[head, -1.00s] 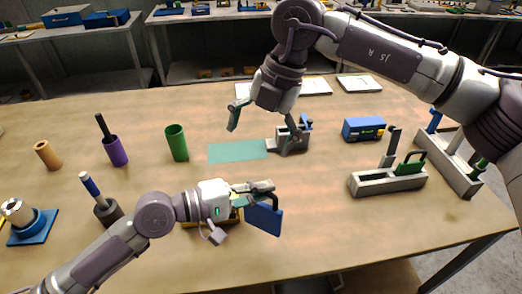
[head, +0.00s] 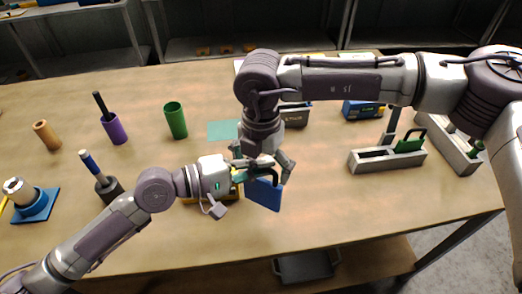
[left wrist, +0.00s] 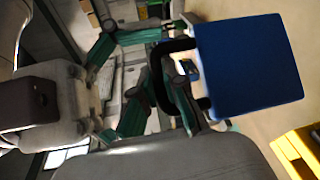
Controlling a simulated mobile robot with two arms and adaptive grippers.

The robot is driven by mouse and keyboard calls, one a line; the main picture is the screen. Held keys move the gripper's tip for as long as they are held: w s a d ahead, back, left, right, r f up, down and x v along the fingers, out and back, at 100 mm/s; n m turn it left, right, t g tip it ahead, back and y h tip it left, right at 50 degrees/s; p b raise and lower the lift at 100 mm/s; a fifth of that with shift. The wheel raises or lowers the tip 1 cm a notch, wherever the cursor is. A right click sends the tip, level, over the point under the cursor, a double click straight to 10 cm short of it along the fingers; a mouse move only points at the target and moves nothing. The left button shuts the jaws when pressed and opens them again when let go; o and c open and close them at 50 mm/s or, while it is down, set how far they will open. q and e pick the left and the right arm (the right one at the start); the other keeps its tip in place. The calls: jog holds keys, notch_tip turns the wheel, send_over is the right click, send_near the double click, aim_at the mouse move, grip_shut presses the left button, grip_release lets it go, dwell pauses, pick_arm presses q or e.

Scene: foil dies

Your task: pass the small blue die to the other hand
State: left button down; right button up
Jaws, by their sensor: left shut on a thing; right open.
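The small blue die (head: 264,194) is a flat blue plate with a black handle. My left gripper (head: 258,172) is shut on it at the handle and holds it up over the front middle of the table, the plate hanging below the fingers. In the left wrist view the blue plate (left wrist: 248,68) fills the upper right. My right gripper (head: 264,160) is open, reaching down from above with its fingers close around the handle area. Whether it touches the handle is hidden. In the left wrist view its green-padded fingers (left wrist: 125,80) show at left, spread apart.
A yellow tray (head: 200,199) lies below my left gripper. A teal mat (head: 222,131) lies behind the grippers. A grey rack (head: 385,164) with a green die (head: 411,143) stands right. A green cup (head: 175,120) and purple cup (head: 116,129) stand left. The front right table is clear.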

pick_arm(q)
jog(key=shift+r, duration=0.1)
pick_arm(e)
jog(key=shift+f, duration=0.5)
jog(key=c, duration=1.5)
pick_arm(q)
jog(key=c, duration=1.2)
grip_release()
pick_arm(e)
jog(key=shift+c, duration=0.6)
pick_arm(q)
jog(key=shift+o, duration=0.2)
